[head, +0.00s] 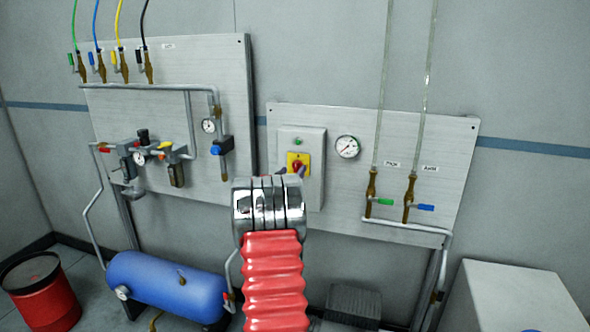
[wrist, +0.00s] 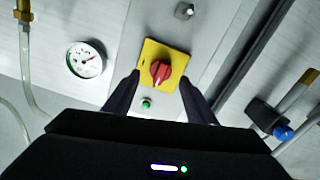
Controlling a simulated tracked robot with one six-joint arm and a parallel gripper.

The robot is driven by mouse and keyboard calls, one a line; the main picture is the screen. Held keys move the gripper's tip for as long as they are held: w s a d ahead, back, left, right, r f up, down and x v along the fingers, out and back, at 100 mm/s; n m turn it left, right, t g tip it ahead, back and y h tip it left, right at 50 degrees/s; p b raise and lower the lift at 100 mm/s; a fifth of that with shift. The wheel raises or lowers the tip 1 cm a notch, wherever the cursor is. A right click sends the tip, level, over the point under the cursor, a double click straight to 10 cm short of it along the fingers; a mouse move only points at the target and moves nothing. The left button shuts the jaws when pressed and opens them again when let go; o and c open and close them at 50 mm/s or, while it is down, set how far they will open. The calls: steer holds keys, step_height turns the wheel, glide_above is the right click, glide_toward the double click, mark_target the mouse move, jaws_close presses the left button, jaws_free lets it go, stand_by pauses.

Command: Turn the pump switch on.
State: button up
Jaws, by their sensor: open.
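The pump switch is a red rotary knob (head: 297,166) on a yellow square plate (head: 305,158), mounted on a grey box on the right wall panel. In the wrist view the red knob (wrist: 161,73) lies between the two dark fingers of my gripper (wrist: 161,79), which is open. The fingertips flank the yellow plate (wrist: 178,58), and I see no finger touching the knob. A small green lamp (wrist: 146,103) shows beside the plate. In the head view my arm hides most of the gripper. I cannot read the knob's on or off marking.
A round pressure gauge (head: 347,147) is right of the switch box, and it also shows in the wrist view (wrist: 86,60). Two valves with green (head: 385,201) and blue (head: 426,207) handles are farther right. A blue tank (head: 165,285) stands at lower left.

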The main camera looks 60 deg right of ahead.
mark_target(295, 167)
steer(key=shift+w+d, duration=0.15)
steer(key=shift+d, duration=0.7)
steer(key=shift+w+d, duration=0.1)
steer(key=shift+d, duration=0.75)
steer(key=shift+c, duration=0.5)
steer(key=c, duration=1)
steer(key=shift+o, duration=0.2)
